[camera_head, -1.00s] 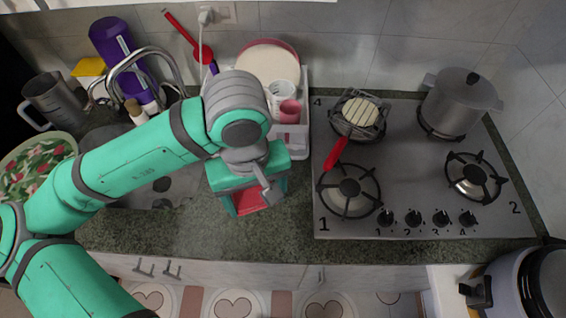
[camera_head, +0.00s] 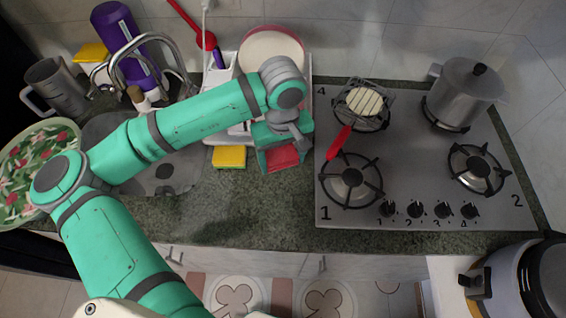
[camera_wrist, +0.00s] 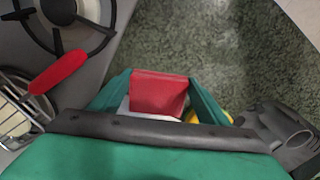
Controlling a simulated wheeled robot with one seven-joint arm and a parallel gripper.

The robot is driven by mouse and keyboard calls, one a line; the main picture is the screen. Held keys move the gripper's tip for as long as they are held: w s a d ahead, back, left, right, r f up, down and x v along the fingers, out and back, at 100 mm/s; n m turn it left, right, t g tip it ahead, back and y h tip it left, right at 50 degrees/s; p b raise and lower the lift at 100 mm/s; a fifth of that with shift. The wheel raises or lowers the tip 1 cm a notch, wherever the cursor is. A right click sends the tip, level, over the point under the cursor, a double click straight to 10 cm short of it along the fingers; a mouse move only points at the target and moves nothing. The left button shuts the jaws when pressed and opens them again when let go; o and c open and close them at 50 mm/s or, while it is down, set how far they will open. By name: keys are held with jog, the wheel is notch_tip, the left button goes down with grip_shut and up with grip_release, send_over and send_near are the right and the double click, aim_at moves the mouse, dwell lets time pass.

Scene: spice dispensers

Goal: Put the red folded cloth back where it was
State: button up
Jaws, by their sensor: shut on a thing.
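The red folded cloth (camera_head: 282,156) is held between the fingers of my gripper (camera_head: 283,160), above the counter just left of the stove. In the wrist view the red cloth (camera_wrist: 158,92) sits between the two green fingers of my gripper (camera_wrist: 160,88), with a pale edge below it. The gripper is shut on it. Whether the cloth touches the counter cannot be told. My arm hides part of the dish rack behind it.
A yellow sponge (camera_head: 229,157) lies on the counter left of my gripper. The dish rack (camera_head: 309,98) is behind. The front counter (camera_head: 240,215) is clear.

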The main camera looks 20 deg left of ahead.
aim_at(283, 165)
jog(key=shift+w+f, duration=0.2)
jog(key=shift+f, duration=0.8)
jog(key=shift+w+f, duration=0.2)
jog(key=shift+f, duration=0.8)
jog(key=shift+f, duration=0.15)
jog(key=o, duration=1.2)
notch_tip(283, 165, up, 11)
jog(key=shift+r, duration=0.7)
